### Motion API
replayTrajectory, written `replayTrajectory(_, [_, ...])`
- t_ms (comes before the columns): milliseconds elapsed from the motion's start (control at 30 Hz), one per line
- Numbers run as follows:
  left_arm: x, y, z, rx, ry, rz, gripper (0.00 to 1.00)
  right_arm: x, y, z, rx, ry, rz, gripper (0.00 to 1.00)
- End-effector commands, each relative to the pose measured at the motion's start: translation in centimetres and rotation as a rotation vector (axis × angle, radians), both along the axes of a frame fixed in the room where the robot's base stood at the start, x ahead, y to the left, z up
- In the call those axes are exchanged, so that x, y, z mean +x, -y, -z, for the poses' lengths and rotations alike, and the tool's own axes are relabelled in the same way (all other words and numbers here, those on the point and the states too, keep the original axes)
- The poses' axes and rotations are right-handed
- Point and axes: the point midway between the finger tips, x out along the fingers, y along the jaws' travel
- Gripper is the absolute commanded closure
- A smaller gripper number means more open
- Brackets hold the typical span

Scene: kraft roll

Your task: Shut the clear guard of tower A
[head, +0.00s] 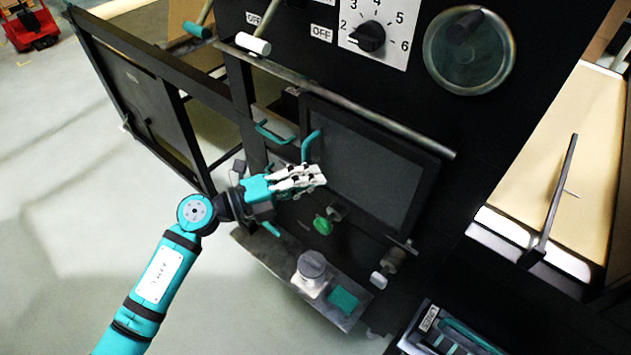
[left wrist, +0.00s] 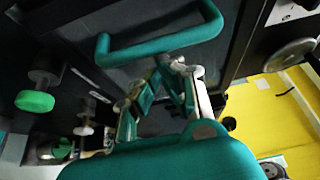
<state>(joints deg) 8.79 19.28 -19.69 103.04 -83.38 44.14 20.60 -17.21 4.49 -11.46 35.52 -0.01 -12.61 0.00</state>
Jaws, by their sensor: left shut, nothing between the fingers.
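The guard appears as a dark framed see-through panel (head: 370,165) on the black machine in the head view. A curved teal handle (head: 308,146) stands at its left edge. In the left wrist view a large teal handle (left wrist: 160,46) spans the upper middle, just beyond my fingers. My left gripper (head: 318,176) is shut and empty, in front of the panel's lower left part, close below the handle. It also shows in the left wrist view (left wrist: 170,72). I cannot tell whether the fingers touch the handle or panel, or how far the guard stands open. My right gripper is not in view.
A green knob (head: 322,225) and a shelf with a grey round weight (head: 312,265) lie below my gripper. A second teal handle (head: 272,131) is to its left. A black framed gate (head: 150,100) stands at the left. Open floor (head: 60,200) lies beyond my arm.

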Motion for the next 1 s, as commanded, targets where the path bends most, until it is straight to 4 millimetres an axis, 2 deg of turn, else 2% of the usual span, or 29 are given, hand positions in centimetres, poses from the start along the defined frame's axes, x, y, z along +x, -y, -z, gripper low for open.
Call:
replayTrajectory(467, [0.3,-0.6,0.0,0.0,0.001,0.0,1.0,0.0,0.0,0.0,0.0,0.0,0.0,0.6])
replayTrajectory(633, [1.1,-1.6,0.2,0.003,0.003,-0.002,1.0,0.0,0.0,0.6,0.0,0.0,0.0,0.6])
replayTrajectory(767, [2.6,-3.6,0.3,0.003,0.005,-0.005,1.0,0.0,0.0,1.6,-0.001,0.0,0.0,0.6])
replayTrajectory(1000, [7.2,-9.3,0.6,0.003,0.006,-0.008,1.0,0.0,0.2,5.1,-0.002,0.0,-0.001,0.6])
